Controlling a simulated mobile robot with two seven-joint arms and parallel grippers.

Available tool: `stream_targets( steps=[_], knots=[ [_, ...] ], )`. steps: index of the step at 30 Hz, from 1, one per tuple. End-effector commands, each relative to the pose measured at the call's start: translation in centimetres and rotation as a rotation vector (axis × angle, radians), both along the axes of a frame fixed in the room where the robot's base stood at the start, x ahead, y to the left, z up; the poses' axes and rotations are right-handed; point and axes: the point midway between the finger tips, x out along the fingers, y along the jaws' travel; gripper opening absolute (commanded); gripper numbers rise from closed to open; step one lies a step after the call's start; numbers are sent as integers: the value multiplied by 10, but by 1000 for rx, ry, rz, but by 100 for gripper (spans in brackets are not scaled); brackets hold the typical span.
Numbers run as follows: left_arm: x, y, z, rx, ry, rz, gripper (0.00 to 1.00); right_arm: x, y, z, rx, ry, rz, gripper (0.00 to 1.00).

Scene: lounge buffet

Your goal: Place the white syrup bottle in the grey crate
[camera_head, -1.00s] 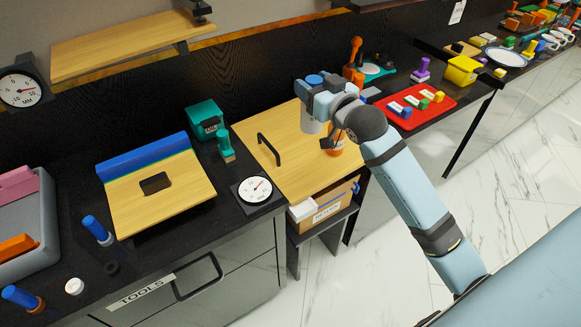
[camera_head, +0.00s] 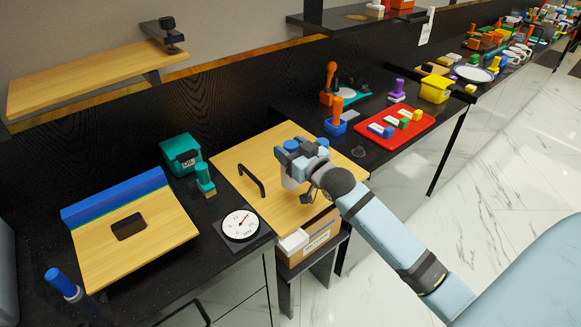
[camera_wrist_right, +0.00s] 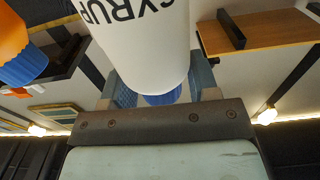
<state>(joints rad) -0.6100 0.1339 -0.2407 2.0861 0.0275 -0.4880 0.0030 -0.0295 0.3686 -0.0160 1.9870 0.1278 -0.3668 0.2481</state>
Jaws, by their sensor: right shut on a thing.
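The white syrup bottle (camera_head: 290,181) is upright at my right gripper (camera_head: 298,160), over the light wooden surface with a black handle. The gripper is shut on it and partly hides it in the head view. In the right wrist view, the white bottle (camera_wrist_right: 145,45) fills the upper middle, with upside-down SYRUP lettering and its blue cap (camera_wrist_right: 163,97) between the fingers (camera_wrist_right: 163,92). I cannot tell whether its base touches the wood. A grey edge (camera_head: 6,270), probably the grey crate, shows at the far left; its inside is out of view. My left gripper is out of view.
A dial gauge (camera_head: 240,225), teal box (camera_head: 181,154) and sloping wooden board (camera_head: 150,250) stand left of the gripper. A red tray (camera_head: 372,146) lies to the right.

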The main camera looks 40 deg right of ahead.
Motion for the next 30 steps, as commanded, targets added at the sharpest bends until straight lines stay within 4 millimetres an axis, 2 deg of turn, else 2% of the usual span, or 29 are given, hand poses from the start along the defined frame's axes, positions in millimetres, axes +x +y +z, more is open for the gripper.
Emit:
stream_targets(
  steps=[5, 13, 23, 24, 27, 30],
  knots=[
    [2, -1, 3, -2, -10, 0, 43, 0, 0, -12, 0, -1, 0, 5],
    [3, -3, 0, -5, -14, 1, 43, 0, 0, -48, 1, -1, 0, 6],
    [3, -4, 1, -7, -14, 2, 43, 0, 0, -51, 0, -2, 0, 6],
    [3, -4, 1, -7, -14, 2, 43, 0, 0, -52, 0, 0, 0, 57],
    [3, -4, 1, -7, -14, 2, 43, 0, 0, -52, 0, 0, 0, 80],
    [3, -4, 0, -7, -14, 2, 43, 0, 0, -52, 0, 0, 0, 80]
  ],
)
